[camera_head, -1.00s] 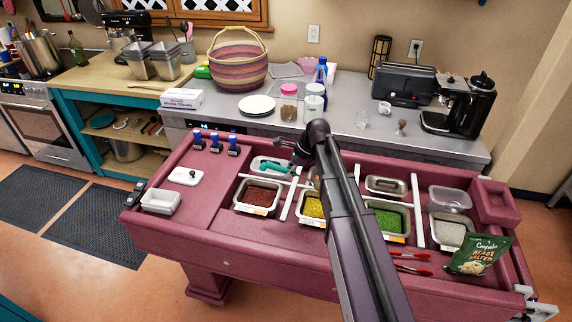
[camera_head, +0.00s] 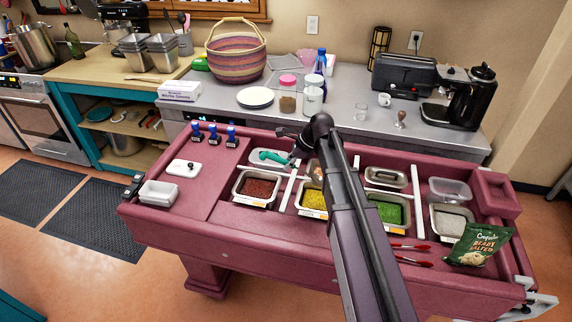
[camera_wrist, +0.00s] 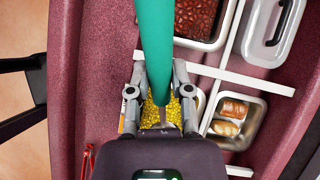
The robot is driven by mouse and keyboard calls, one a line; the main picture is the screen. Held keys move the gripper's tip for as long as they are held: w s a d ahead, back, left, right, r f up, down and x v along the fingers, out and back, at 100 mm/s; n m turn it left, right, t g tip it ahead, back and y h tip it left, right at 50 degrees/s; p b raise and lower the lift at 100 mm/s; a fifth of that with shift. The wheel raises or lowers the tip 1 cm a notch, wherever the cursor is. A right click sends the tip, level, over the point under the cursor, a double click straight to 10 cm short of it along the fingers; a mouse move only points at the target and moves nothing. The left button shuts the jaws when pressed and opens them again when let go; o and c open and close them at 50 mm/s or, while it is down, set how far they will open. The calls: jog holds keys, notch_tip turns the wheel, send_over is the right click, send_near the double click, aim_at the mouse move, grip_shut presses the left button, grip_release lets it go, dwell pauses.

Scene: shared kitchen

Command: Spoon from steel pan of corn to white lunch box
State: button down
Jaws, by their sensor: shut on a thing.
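The steel pan of corn (camera_head: 312,199) stands in the middle of the maroon counter, partly behind my arm. Its yellow corn also shows beneath my gripper in the wrist view (camera_wrist: 152,117). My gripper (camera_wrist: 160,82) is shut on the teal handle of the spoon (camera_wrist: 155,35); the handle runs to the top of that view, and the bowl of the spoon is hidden. In the head view the teal handle (camera_head: 270,156) points left from my gripper (camera_head: 292,150), behind the corn pan. The open white lunch box (camera_head: 158,193) sits at the counter's left end, apart from the spoon.
A white lid (camera_head: 183,168) lies beside the lunch box. A pan of dark red beans (camera_head: 256,187) stands left of the corn, a pan of green food (camera_head: 388,211) right. White divider bars (camera_head: 289,193) separate the pans. The counter between lunch box and beans is clear.

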jog(key=d+f+y+b, duration=0.1)
jog(key=f+b, duration=0.3)
jog(key=d+f+b, duration=0.2)
jog(key=f+b, duration=0.2)
jog(key=b, duration=0.1)
jog(key=d+f+y+b, duration=0.1)
jog(key=f+b, duration=0.3)
jog(key=b, duration=0.1)
jog(key=shift+s+d+y, duration=0.15)
jog(key=shift+d+y, duration=0.15)
jog(key=shift+d, duration=0.05)
jog(key=r+p, duration=0.2)
jog(key=a+r+h+p, duration=0.1)
jog(key=p, duration=0.2)
jog(key=shift+r+h, duration=0.3)
jog(key=shift+r, duration=0.1)
jog(key=a+r+h+p, duration=0.1)
jog(key=r+p, duration=0.1)
jog(key=p, duration=0.1)
jog(key=a+r+h+p, duration=0.1)
jog(key=r+p, duration=0.2)
jog(key=p, duration=0.1)
jog(key=a+r+h+p, duration=0.1)
jog(key=r+p, duration=0.1)
jog(key=p, duration=0.1)
jog(key=shift+a+r+h+p, duration=0.25)
jog(key=shift+a+h+p, duration=0.05)
jog(key=shift+a+p, duration=0.1)
jog(key=shift+a, duration=0.1)
dwell(0.8)
